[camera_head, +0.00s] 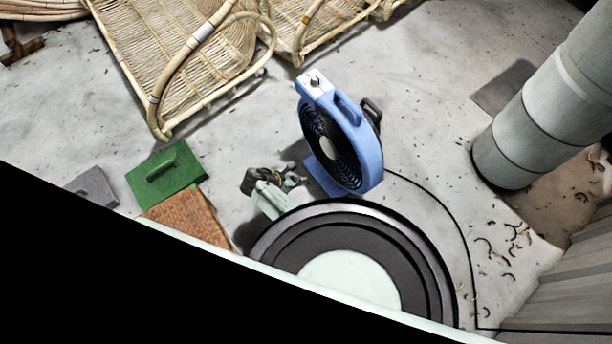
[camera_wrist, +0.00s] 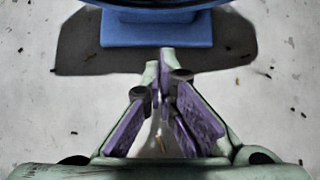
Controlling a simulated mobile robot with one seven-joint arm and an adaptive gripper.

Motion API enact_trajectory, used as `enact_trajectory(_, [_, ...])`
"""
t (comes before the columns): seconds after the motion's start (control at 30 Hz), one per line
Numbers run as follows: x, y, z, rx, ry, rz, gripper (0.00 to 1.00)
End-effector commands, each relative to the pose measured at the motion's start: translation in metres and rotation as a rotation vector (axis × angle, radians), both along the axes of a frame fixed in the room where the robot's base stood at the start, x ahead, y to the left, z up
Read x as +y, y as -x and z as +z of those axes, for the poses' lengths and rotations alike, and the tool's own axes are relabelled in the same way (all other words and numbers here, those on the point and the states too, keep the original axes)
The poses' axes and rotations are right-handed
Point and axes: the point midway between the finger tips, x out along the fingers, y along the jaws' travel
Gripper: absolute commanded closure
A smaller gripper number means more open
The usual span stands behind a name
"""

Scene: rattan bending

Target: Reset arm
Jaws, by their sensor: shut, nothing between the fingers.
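My gripper (camera_head: 277,180) shows in the head view just left of the blue fan's base, partly hidden by my large round arm part. In the wrist view my gripper (camera_wrist: 160,72) points toward the fan, with its purple-padded fingers drawn together at the tips. It is shut and holds nothing. The blue fan (camera_head: 370,151) stands upright on the floor with a black grille. In the wrist view the blue base of the fan (camera_wrist: 155,33) lies just beyond the fingertips. I cannot tell the exact gap.
Woven rattan chairs (camera_head: 185,65) lie at the upper left. A green toolbox-like block (camera_head: 168,172), a brown brick-like block (camera_head: 188,219) and a grey block (camera_head: 92,185) sit at left. A thick grey cylinder (camera_head: 540,115) stands right. A black cable (camera_head: 455,225) runs from the fan.

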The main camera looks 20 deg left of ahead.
Motion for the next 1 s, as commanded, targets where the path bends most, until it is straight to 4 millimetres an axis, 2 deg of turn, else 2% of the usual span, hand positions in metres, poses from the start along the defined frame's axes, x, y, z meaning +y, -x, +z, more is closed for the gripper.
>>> enact_trajectory(0.17, [0.004,0.006,0.007,0.000,-0.001,-0.001,1.00])
enact_trajectory(0.77, [0.004,0.006,0.007,0.000,0.000,0.000,1.00])
enact_trajectory(0.87, [0.020,-0.001,0.015,-0.018,-0.051,0.002,1.00])
enact_trajectory(0.97, [0.059,-0.015,0.038,-0.061,-0.190,0.001,1.00])
enact_trajectory(1.0, [0.080,-0.023,0.053,-0.084,-0.265,0.000,1.00])
